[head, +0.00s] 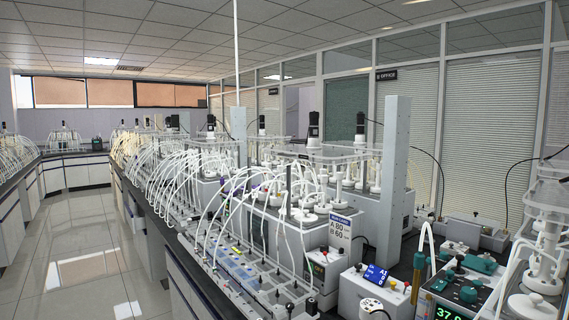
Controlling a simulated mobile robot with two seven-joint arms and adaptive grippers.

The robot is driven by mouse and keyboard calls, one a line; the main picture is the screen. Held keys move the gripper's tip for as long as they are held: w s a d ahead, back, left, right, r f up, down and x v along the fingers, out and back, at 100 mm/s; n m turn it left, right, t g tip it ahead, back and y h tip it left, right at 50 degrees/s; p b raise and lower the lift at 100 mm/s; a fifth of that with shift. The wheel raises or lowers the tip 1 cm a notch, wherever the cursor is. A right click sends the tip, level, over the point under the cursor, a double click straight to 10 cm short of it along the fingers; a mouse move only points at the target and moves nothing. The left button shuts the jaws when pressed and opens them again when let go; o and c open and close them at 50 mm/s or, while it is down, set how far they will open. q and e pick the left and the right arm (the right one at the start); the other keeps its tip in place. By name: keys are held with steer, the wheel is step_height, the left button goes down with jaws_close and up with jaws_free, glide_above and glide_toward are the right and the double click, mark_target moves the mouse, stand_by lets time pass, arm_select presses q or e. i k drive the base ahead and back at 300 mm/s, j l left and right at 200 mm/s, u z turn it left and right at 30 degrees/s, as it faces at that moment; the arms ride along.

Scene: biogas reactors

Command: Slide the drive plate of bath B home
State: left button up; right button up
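Grey water baths (368,214) stand on the bench, with white-capped reactors and clear plates above them. A clear plate (325,152) on the nearer bath carries a black motor (313,124). Another black motor (360,123) stands to its right. A white sign (340,229) on the nearer bath's front seems to read A 80 and B 60. No mark clearly shows which bath is B, and I cannot tell whether its drive plate is fully home. Neither of my grippers shows in the head view.
White tubes (180,165) arch over a grey rack (235,270) along the bench front. A tall grey post (395,150) rises beside the bath. A white box (365,292) and a device with a green display (447,312) stand lower right. The tiled floor (85,250) at left is clear.

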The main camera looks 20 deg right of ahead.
mark_target(311, 137)
steer(key=i+j, duration=2.4)
steer(key=i, duration=0.2)
steer(key=i+j+z, duration=0.6)
steer(key=k+j, duration=0.05)
steer(key=j, duration=0.05)
